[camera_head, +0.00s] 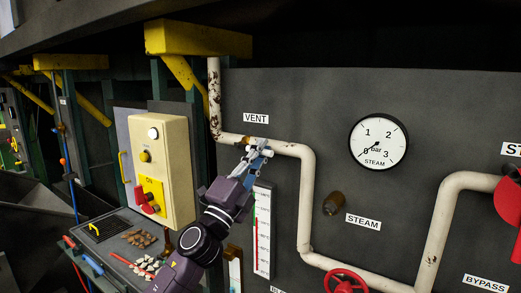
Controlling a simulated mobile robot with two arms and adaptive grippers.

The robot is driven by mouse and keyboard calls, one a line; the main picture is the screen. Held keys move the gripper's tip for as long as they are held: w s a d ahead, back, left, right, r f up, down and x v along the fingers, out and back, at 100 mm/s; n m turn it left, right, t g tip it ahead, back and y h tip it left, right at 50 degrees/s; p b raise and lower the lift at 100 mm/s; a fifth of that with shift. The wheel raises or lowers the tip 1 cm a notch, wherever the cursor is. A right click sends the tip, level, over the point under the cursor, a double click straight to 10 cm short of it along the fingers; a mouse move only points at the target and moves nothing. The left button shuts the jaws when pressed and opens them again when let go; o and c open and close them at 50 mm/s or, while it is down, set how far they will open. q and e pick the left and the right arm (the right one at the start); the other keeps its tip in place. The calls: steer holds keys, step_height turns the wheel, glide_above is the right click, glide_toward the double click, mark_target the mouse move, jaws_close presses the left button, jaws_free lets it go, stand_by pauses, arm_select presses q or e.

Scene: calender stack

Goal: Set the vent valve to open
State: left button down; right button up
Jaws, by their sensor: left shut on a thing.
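A white label reading VENT (256,118) is on the dark panel in the upper middle. Below it a white pipe (305,170) runs down and across the panel. The vent valve (246,140) sits on this pipe, and only a small brownish part of it shows. My left gripper (258,147) is at the valve, shut on its handle. The fingers hide most of the handle, so I cannot tell its exact angle. My right gripper is not in view.
A steam gauge (378,142) and a brown stub (333,203) are right of the arm. A red handwheel (345,282) is at the bottom. A cream control box (161,170) with a red switch stands left, above a dark tray with loose items (120,222).

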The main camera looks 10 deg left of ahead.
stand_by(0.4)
arm_select(q)
steer(key=c, duration=2)
jaws_free()
steer(key=shift+a+r, duration=0.1)
steer(key=shift+o, duration=0.2)
